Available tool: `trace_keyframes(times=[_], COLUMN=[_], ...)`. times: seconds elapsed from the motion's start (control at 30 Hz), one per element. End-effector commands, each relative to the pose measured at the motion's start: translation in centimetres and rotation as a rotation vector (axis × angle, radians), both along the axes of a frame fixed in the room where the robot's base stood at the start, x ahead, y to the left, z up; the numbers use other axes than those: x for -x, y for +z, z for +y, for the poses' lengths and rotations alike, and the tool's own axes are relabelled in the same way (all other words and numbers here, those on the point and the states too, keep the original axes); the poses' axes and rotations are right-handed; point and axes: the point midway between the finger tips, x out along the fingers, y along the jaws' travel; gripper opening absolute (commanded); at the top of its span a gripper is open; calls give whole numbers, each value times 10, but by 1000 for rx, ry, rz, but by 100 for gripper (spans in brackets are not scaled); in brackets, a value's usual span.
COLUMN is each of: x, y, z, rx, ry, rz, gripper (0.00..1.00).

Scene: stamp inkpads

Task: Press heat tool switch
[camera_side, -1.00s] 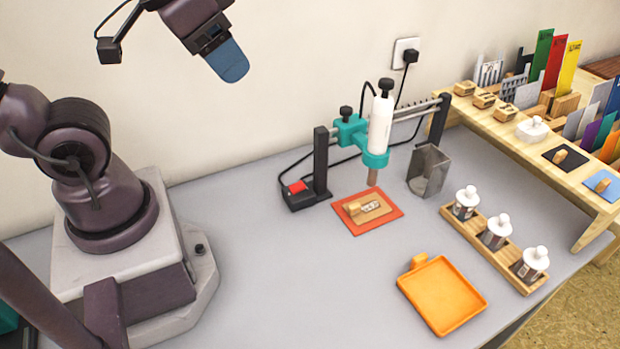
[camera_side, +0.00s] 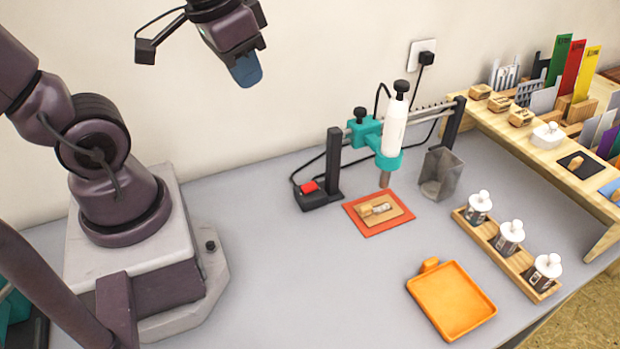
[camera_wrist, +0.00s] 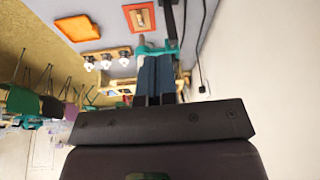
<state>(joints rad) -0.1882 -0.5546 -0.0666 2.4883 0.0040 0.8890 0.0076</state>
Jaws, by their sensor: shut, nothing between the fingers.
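The heat tool (camera_side: 394,126) is a white cylinder held nose-down in a teal clamp (camera_side: 366,131) on a rail stand. Its red switch (camera_side: 309,187) sits on a black box (camera_side: 319,197) at the stand's left foot. Below the nozzle lies a red mat (camera_side: 367,224) with a wooden piece and a small stamp on it. My gripper (camera_side: 247,75), with blue fingers, is shut and empty. It hangs high in the air, up and to the left of the switch, touching nothing. In the wrist view the shut blue fingers (camera_wrist: 155,68) cover part of the teal clamp; I cannot make out the switch there.
A metal cup (camera_side: 440,173) stands right of the heat tool. An orange tray (camera_side: 451,300) lies in front, and a wooden rack (camera_side: 507,262) holds white-capped bottles. A wooden shelf (camera_side: 545,140) with stamps is at the right. The table left of the switch is clear.

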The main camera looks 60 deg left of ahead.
Motion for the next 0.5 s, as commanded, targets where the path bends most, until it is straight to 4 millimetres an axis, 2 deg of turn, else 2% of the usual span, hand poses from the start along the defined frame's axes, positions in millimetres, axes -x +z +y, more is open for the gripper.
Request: trace_keyframes(times=[0.03, 0.17, 0.27, 0.5], x=[-5, -18, -27, -50], y=[-13, -44, -68, -122], z=[8, 24, 35, 47], rx=[-13, -52, -69, -101], ry=[2, -119, -283, -819], rz=[57, 166, 230, 266], gripper=[0, 0, 0, 0])
